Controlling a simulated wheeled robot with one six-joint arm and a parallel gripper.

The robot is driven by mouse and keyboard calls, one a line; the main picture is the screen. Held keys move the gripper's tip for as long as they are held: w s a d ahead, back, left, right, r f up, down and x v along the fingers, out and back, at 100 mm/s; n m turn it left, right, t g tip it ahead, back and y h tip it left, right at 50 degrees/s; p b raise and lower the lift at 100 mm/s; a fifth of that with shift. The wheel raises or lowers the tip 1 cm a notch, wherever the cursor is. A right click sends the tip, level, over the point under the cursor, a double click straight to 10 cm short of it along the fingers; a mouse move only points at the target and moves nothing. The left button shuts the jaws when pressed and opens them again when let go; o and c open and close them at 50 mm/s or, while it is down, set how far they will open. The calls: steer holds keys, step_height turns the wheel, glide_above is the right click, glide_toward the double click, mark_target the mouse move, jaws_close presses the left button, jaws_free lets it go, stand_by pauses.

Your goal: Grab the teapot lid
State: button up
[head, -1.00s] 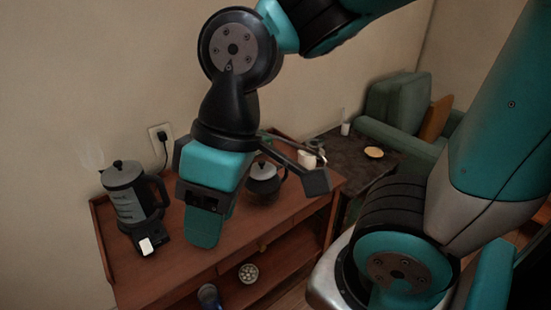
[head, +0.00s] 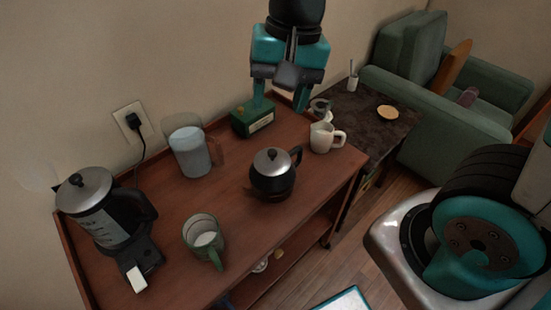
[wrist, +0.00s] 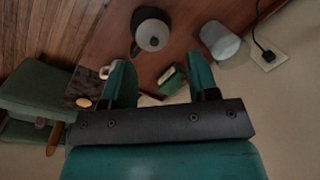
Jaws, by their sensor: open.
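The teapot (head: 273,181) is dark and round, with a silver lid (head: 270,158) topped by a black knob. It stands upright on the brown wooden shelf top, and the lid sits on it. The lid (wrist: 152,36) also shows in the wrist view, beyond my fingers. My gripper (head: 281,102) is open and empty. It is at the back of the shelf top, behind the teapot and apart from it. In the wrist view my gripper (wrist: 161,72) has its two teal fingers spread, with the teapot ahead of them.
A green box (head: 254,118) stands close to my gripper. A white mug (head: 322,138) is at the right, a glass pitcher (head: 190,150) at the left, and a green mug (head: 204,236) in front. An electric kettle (head: 100,205) stands far left. A dark side table (head: 362,118) adjoins the right.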

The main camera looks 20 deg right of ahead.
steer(key=w+d+f+m+h, duration=0.2)
steer(key=w+f+m, duration=0.3)
steer(key=w+m, duration=0.4)
steer(key=m, duration=0.1)
glide_toward(272, 151)
step_height(272, 151, down, 10)
steer(key=shift+f, duration=0.2)
jaws_close()
